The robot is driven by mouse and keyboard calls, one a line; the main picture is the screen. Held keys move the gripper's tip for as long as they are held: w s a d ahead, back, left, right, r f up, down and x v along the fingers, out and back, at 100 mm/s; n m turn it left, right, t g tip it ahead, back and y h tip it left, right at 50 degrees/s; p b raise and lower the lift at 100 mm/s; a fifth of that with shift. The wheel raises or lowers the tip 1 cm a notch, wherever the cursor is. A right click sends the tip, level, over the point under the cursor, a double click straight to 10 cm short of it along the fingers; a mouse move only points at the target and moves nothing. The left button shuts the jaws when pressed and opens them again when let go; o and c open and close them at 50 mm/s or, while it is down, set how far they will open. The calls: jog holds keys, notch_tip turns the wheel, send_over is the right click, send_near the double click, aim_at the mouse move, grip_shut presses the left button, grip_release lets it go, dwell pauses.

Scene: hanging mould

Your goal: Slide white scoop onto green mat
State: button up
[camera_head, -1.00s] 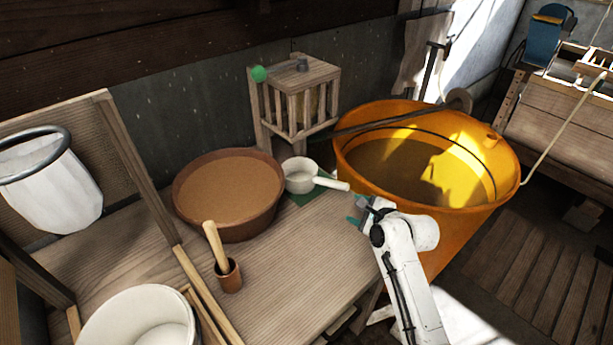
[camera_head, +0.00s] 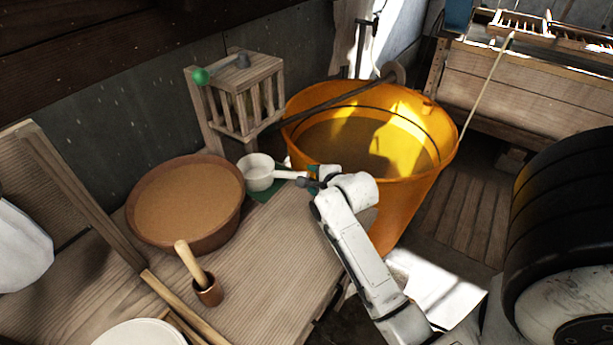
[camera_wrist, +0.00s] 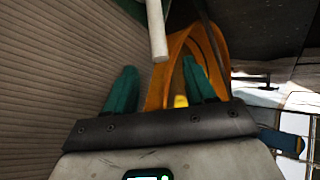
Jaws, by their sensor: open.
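The white scoop (camera_head: 257,174) stands upright near the table's far edge, right of the brown basin. Its handle (camera_head: 290,175) points right, towards my gripper. The green mat (camera_head: 264,196) shows below the cup and handle; the scoop hides part of it, and I cannot tell how much of the cup rests on it. My gripper (camera_head: 312,173) is at the handle's end. In the wrist view, my gripper (camera_wrist: 160,78) has its teal fingers apart, and the white handle (camera_wrist: 156,32) lies ahead, lined up with the gap. The cup is out of that view.
The brown basin (camera_head: 190,235) is left of the scoop, and a wooden cage (camera_head: 240,112) stands behind it. The orange bucket (camera_head: 405,210) is close on the right. The table's middle is clear.

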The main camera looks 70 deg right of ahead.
jog(key=x, duration=0.9)
grip_shut()
dwell(0.4)
